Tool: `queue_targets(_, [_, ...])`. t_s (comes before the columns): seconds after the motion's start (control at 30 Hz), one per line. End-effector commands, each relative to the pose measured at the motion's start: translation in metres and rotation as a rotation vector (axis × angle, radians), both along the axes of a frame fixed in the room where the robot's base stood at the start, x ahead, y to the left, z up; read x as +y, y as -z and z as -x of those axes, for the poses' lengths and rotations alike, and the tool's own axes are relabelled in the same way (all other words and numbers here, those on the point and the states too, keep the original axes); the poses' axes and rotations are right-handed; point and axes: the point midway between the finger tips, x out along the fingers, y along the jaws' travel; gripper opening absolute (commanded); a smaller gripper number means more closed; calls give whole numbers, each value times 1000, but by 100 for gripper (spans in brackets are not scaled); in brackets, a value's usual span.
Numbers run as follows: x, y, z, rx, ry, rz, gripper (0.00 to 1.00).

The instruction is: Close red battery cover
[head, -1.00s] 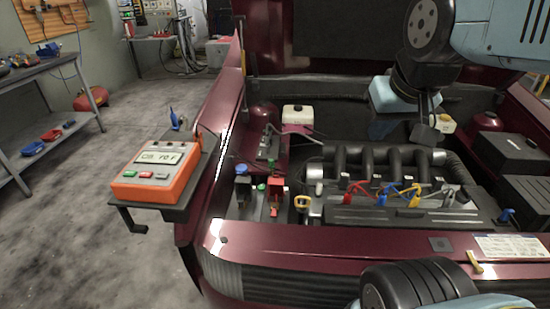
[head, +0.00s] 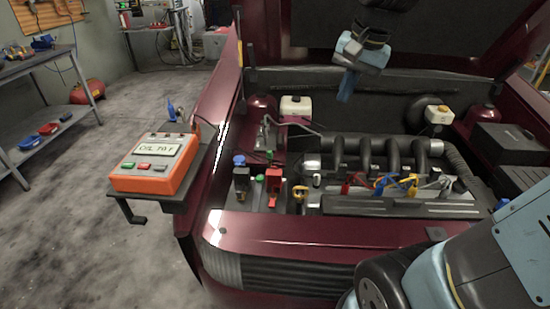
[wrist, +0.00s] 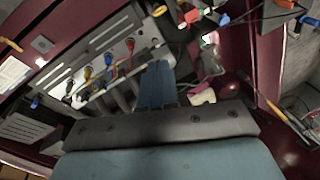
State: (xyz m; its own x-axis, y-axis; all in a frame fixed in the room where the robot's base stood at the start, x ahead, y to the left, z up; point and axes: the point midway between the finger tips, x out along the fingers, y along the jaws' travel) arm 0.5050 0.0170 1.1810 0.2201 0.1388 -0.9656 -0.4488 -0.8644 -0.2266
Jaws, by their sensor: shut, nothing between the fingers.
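The red battery cover (head: 273,181) is in the front left of the engine bay in the head view, next to a black post with a blue knob (head: 239,160). It looks raised, with a small red piece below it, but its exact angle is too small to tell. It also shows at the top of the wrist view (wrist: 192,16). My gripper (head: 345,92) hangs over the back of the bay, up and to the right of the cover and well apart from it. Its blue fingers (wrist: 157,88) are together and empty in the wrist view.
Black intake pipes (head: 380,150) and red, blue and yellow handles (head: 380,184) lie right of the cover. A white-capped reservoir (head: 296,106) stands behind it. An orange tester (head: 155,165) sits on a side shelf at left. The raised hood is behind my gripper. Air above the cover is clear.

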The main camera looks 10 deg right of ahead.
Motion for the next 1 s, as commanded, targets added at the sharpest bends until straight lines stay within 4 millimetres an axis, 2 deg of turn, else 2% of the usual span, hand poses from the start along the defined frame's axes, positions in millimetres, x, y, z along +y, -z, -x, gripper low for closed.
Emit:
queue_targets(0.03, [3,3,-12,29,32,-13,0])
queue_targets(0.27, [12,17,-59,160,211,-66,0])
queue_targets(0.57, [29,48,-119,322,451,-89,0])
queue_targets(1.0, [62,116,-199,520,808,-32,0])
